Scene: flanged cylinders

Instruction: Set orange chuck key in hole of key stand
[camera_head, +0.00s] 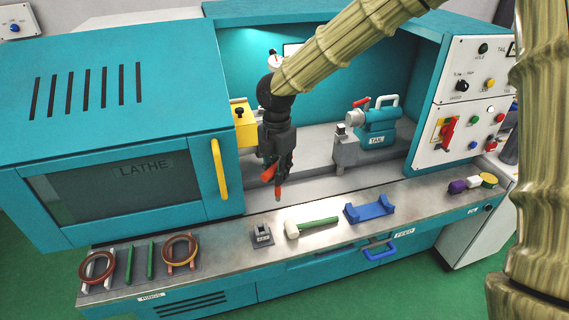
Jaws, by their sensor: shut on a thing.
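The orange chuck key (278,192) is in my gripper (274,172), its lower end pointing down and an orange part showing at the left of the fingers. My gripper is shut on it, in the air above the bench front. The fingers hide part of the key. The key stand (262,235) looks like a small grey block with a label on the metal ledge, below and slightly left of the key in the picture. The key looks apart from the stand. The stand's hole is too small to make out.
A white-headed mallet with a green handle (313,226) lies right of the stand, then a blue cradle (370,211). Rings on racks (180,250) stand at left. The lathe door with a yellow handle (219,168) is left of my gripper; the tailstock (376,130) is behind right.

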